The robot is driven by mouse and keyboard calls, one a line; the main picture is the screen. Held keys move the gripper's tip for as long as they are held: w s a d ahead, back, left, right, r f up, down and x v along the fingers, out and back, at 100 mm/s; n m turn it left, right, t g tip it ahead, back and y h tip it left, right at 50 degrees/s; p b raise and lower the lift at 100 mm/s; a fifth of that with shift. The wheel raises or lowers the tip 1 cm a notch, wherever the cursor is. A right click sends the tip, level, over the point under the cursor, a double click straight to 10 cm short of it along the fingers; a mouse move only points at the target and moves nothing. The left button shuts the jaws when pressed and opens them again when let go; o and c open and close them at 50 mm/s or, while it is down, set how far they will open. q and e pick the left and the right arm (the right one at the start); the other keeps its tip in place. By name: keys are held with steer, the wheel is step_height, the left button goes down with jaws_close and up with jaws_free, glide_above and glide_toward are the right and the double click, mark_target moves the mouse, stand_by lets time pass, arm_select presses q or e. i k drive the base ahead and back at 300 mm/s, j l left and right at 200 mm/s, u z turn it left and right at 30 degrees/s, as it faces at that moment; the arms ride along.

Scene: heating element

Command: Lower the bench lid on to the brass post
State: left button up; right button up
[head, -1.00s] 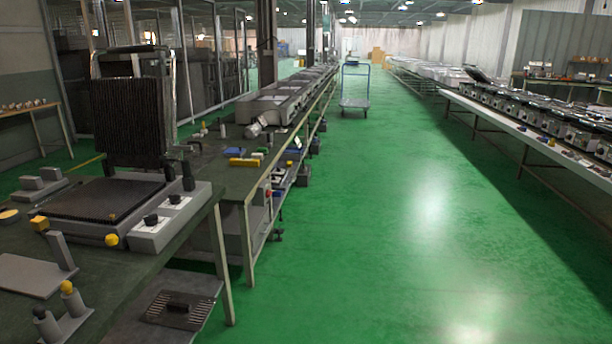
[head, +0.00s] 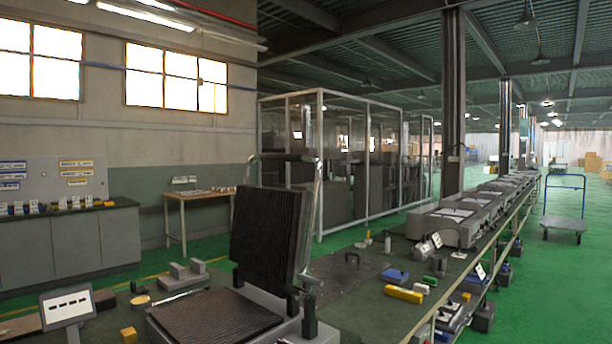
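The bench lid (head: 270,236) is a dark ribbed plate in a metal frame, standing raised and leaning slightly back at the rear of its bench unit. A grey tubular handle bar (head: 290,157) runs along its top. Below it lies the ribbed lower plate (head: 215,317) of the unit, cut off by the bottom edge. A dark upright peg (head: 309,318) stands at the unit's right side. I cannot pick out the brass post with certainty. Neither of my grippers is in view.
A yellow block (head: 129,335), a round yellowish disc (head: 140,300) and a white-faced sign (head: 65,306) are left of the unit. To the right lie a yellow bar (head: 403,293) and a blue block (head: 394,275). A blue trolley (head: 564,222) stands on the green floor.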

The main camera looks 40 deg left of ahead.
mark_target(273, 228)
steer(key=i+l+u, duration=0.1)
steer(key=i, duration=1.05)
steer(key=i+u, duration=0.4)
steer(key=i+l+u, duration=0.25)
steer(key=i+u, duration=0.4)
steer(key=u, duration=0.25)
steer(key=i+l+u, duration=0.2)
steer(key=u, duration=0.25)
steer(key=i+l+u, duration=0.15)
steer(key=u, duration=0.35)
steer(key=i+l+u, duration=0.15)
steer(key=l+u, duration=0.35)
steer(key=i+l+u, duration=0.15)
steer(key=u, duration=0.15)
steer(key=i+l+u, duration=0.1)
steer(key=l+u, duration=0.2)
